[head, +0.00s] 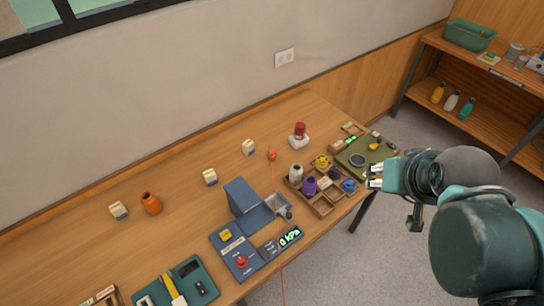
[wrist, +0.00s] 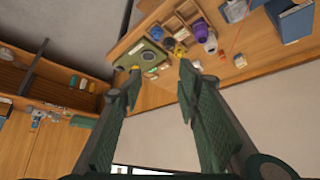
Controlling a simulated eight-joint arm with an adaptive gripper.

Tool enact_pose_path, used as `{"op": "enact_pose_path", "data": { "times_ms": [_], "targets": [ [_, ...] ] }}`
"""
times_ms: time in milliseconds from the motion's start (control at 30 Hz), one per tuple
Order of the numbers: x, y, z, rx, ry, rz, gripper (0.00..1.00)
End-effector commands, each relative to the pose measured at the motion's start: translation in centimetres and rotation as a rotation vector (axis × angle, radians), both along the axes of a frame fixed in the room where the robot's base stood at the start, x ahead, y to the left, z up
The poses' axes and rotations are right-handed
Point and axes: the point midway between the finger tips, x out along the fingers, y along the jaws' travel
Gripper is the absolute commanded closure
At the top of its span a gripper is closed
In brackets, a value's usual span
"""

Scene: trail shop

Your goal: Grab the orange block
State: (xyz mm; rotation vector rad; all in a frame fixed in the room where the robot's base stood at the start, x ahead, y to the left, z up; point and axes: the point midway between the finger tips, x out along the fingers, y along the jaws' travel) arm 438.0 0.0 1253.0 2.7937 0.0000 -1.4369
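A small orange piece (head: 272,154), the likeliest orange block, lies on the wooden table near its back, left of the red-topped white device. Its exact shape is too small to tell. In the wrist view a small orange spot (wrist: 222,57) beside the white jar looks like the same piece. My gripper (head: 373,176) is at the table's right end, beside the green mat and well to the right of the orange piece. In the wrist view my gripper (wrist: 160,69) has its two fingers wide apart with nothing between them.
A wooden sorting tray (head: 322,206) with jars stands between my gripper and the orange piece. A blue pressure console (head: 258,250) and an orange bottle (head: 151,204) stand further left. Small cream boxes (head: 248,147) line the back. A shelf (head: 490,95) stands at right.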

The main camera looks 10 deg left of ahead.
Motion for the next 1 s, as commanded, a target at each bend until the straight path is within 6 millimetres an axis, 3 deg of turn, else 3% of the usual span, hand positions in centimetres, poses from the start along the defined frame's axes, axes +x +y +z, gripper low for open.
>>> {"op": "enact_pose_path", "data": {
  "times_ms": [467,1000],
  "targets": [
    [1.4,0.6,0.4,0.022,0.020,-0.017,0.67],
    [8.0,3.7,1.1,0.110,0.120,-0.106,0.67]
  ]
}}
